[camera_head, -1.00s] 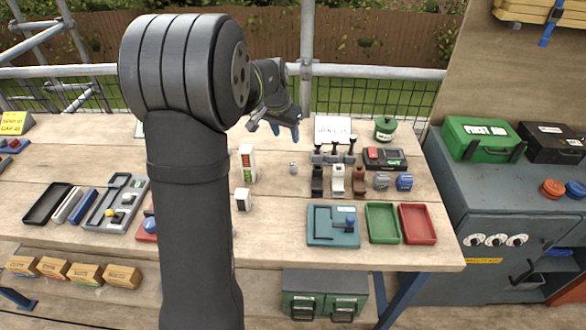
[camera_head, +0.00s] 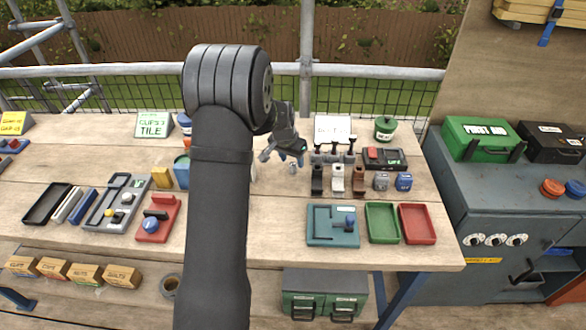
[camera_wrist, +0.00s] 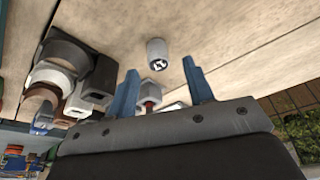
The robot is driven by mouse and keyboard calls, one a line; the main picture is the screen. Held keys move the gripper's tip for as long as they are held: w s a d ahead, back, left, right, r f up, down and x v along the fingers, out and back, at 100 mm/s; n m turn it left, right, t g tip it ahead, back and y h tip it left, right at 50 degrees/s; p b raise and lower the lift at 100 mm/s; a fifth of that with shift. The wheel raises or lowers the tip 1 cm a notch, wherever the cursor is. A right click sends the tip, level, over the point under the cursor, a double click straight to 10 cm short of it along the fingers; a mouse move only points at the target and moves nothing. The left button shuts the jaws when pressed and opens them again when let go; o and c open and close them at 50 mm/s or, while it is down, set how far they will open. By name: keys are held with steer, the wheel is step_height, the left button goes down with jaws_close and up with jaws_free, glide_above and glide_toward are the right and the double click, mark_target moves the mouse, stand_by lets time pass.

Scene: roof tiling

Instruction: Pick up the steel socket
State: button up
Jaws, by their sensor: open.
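The steel socket (camera_head: 292,169) is a small light-grey cylinder on the wooden bench, left of the black, white and brown holders. In the wrist view the socket (camera_wrist: 157,54) stands just beyond and roughly between the blue fingertips, its open end with a dark recess facing the camera. My gripper (camera_head: 283,160) is close above the socket, partly overlapping it in the head view. In the wrist view my gripper (camera_wrist: 160,70) is open, with nothing between the fingers.
The holder row (camera_head: 338,180) with black clamps behind it stands close right of the socket. A teal tray (camera_head: 320,232), green tray (camera_head: 382,224) and red tray (camera_head: 418,224) lie at the front right. Bare bench lies in front of the socket.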

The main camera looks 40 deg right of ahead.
mark_target(293, 164)
steer(key=x, duration=0.3)
steer(key=shift+s+f, duration=0.1)
steer(key=shift+f, duration=0.15)
jaws_close()
steer(key=shift+r, duration=0.15)
